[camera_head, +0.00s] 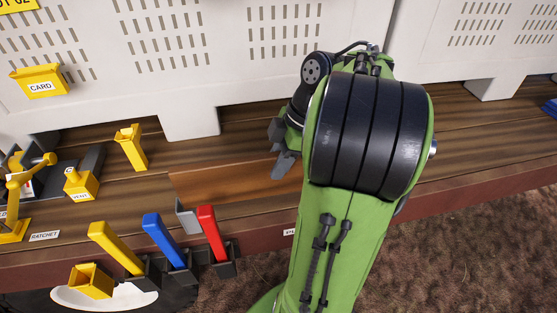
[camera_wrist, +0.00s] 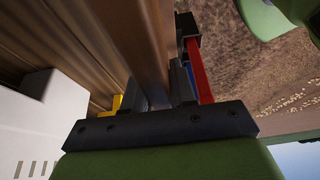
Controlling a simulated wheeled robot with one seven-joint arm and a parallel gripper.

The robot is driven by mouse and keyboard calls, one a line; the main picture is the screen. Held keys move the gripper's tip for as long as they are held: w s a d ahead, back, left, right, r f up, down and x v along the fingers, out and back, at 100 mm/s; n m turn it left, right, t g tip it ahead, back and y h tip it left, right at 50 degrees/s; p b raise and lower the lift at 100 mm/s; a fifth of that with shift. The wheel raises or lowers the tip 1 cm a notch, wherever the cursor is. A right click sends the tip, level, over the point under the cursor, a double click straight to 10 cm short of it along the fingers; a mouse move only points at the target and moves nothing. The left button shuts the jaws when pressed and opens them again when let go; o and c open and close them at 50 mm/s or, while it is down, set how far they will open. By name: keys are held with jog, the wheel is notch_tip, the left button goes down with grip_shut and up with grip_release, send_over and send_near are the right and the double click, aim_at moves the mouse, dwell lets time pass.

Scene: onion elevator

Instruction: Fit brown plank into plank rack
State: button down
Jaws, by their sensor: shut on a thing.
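The brown plank (camera_head: 235,184) lies lengthwise low over the wooden bench, its left end just behind a small grey bracket (camera_head: 186,217). My gripper (camera_head: 283,162) is at the plank's right part, partly hidden by my arm. In the wrist view, my gripper (camera_wrist: 166,92) is shut on the plank (camera_wrist: 146,40), which runs away between the two dark fingers. The grey bracket may be part of the plank rack, but I cannot tell. Whether the plank touches the bracket or the bench is unclear.
Yellow (camera_head: 116,248), blue (camera_head: 165,241) and red (camera_head: 212,233) handles stand along the bench's front edge, left of my arm. A yellow holder (camera_head: 131,147) stands behind. White vented panels (camera_head: 220,60) close off the back. A yellow card box (camera_head: 40,82) hangs at left.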

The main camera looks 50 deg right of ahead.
aim_at(279, 188)
jog(key=shift+f+b, duration=3.95)
jog(key=shift+f, duration=0.3)
jog(key=c, duration=0.8)
grip_release()
jog(key=p+v, duration=1.1)
jog(key=v, duration=0.4)
jog(key=shift+p, duration=0.35)
jog(key=shift+s+d+r+p, duration=0.15)
jog(key=shift+d+r+p, duration=0.05)
jog(key=shift+r+p, duration=0.2)
